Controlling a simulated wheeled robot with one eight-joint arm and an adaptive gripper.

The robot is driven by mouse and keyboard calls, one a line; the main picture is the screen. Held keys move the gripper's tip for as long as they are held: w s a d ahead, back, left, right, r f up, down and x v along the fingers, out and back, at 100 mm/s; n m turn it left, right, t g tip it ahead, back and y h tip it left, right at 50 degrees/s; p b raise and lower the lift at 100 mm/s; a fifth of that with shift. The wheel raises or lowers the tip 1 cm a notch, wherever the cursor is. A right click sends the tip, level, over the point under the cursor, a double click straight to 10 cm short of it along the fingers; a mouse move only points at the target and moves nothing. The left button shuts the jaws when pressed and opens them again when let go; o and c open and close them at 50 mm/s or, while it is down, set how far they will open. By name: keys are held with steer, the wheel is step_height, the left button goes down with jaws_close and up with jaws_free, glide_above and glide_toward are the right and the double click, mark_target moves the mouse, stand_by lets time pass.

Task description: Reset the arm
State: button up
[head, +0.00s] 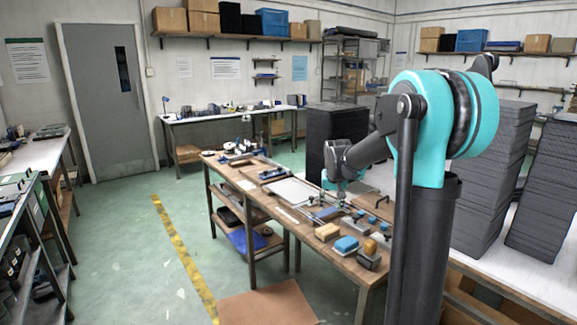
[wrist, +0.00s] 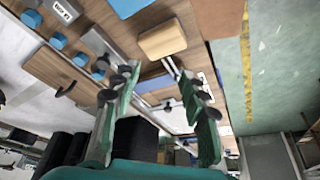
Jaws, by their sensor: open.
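My gripper (wrist: 165,105) is open in the wrist view, its two green fingers with dark pads spread apart and nothing between them. In the head view my teal and black arm reaches out over the wooden workbench (head: 262,213), and the gripper end is small and partly hidden by the arm. A tan block (wrist: 162,39) lies on the bench beyond the fingertips in the wrist view, apart from them. It also shows in the head view (head: 327,232). A blue block (head: 346,244) lies beside it.
Tall stacks of dark panels (head: 490,175) stand at the right on a white table. A brown mat (head: 268,303) lies on the floor in front. Green floor with a yellow line (head: 180,255) is clear at left.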

steer(key=s+d+f, duration=0.1)
steer(key=s+f, duration=0.3)
steer(key=s, duration=0.7)
steer(key=s+d+f, duration=0.1)
steer(key=s+f, duration=0.3)
steer(key=s, duration=0.7)
steer(key=s+d+f+n, duration=0.1)
steer(key=s+f, duration=0.4)
steer(key=s, duration=0.6)
steer(key=shift+s, duration=0.4)
steer(key=shift+d, duration=0.1)
